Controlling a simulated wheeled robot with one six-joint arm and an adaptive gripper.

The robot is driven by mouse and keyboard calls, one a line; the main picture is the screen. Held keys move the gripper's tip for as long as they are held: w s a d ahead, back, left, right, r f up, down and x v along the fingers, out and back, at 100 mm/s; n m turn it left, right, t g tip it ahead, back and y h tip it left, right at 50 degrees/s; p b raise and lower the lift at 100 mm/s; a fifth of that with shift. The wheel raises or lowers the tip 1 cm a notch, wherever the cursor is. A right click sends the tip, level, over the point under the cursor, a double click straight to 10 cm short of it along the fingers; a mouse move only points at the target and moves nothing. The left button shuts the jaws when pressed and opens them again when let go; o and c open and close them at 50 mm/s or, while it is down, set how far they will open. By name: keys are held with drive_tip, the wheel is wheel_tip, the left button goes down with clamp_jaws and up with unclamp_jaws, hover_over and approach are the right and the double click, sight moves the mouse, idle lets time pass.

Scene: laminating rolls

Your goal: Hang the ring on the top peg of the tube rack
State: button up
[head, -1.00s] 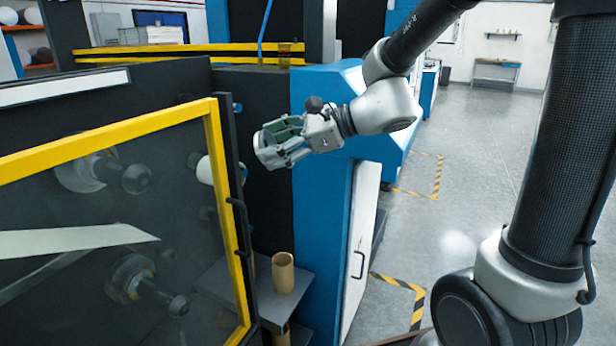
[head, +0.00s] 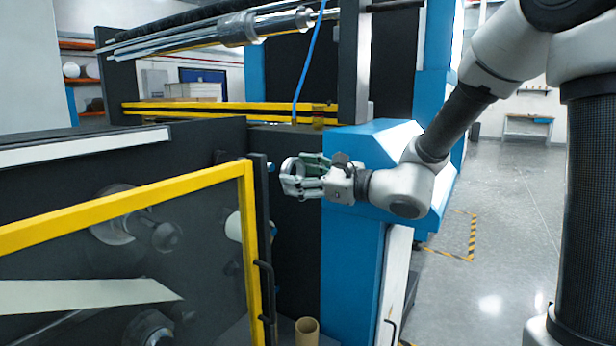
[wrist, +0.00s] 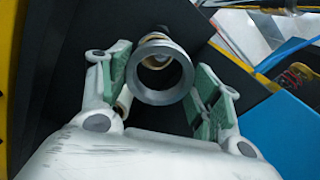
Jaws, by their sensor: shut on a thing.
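A grey metal ring (head: 292,168) is held at the fingertips of my gripper (head: 302,178), clear of the shelf below. In the wrist view the ring (wrist: 160,73) faces the camera, upright, between the green-padded fingers of the gripper (wrist: 163,84). A peg-like shaft or roll (wrist: 156,42) shows behind the ring; how far behind, I cannot tell. In the head view a small blue-tipped stub (head: 272,168) is just left of the ring. A white roll (head: 234,226) sits lower left, partly behind the door frame. I cannot tell for sure which is the rack's top peg.
A yellow-framed clear door (head: 130,203) with a black handle stands left of my gripper. A blue cabinet (head: 350,245) is right behind it. A brown tube (head: 307,331) stands below. A pale roll (wrist: 125,98) shows by the left finger. The floor at right is clear.

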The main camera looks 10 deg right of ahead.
drive_tip(key=shift+x, duration=4.85)
drive_tip(key=o, duration=1.1)
